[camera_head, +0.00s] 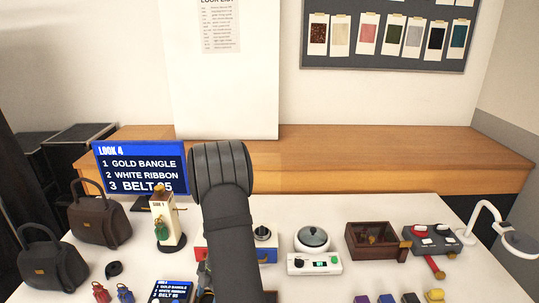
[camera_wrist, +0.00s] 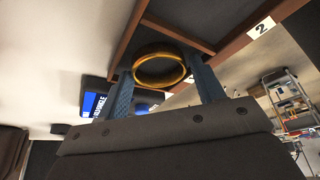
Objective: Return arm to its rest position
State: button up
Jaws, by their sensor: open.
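My gripper (camera_wrist: 164,80) shows in the wrist view as two blue fingers, spread apart. A gold bangle (camera_wrist: 160,83) appears between the fingertips, by a wooden divided tray (camera_wrist: 183,35). The fingers stand on either side of the ring; I cannot tell whether either touches it. In the head view my dark arm reaches down over the middle of the white table (camera_head: 385,215) and hides most of the gripper and whatever lies beneath it.
A screen (camera_head: 140,167) lists gold bangle, white ribbon and belt. Two dark handbags (camera_head: 100,222) (camera_head: 52,267) stand left, beside a small stand (camera_head: 165,222). A dial device (camera_head: 314,264), a wooden box (camera_head: 352,242), a button box (camera_head: 432,246) and a lamp (camera_head: 521,244) stand right.

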jog(key=shift+r, duration=1.85)
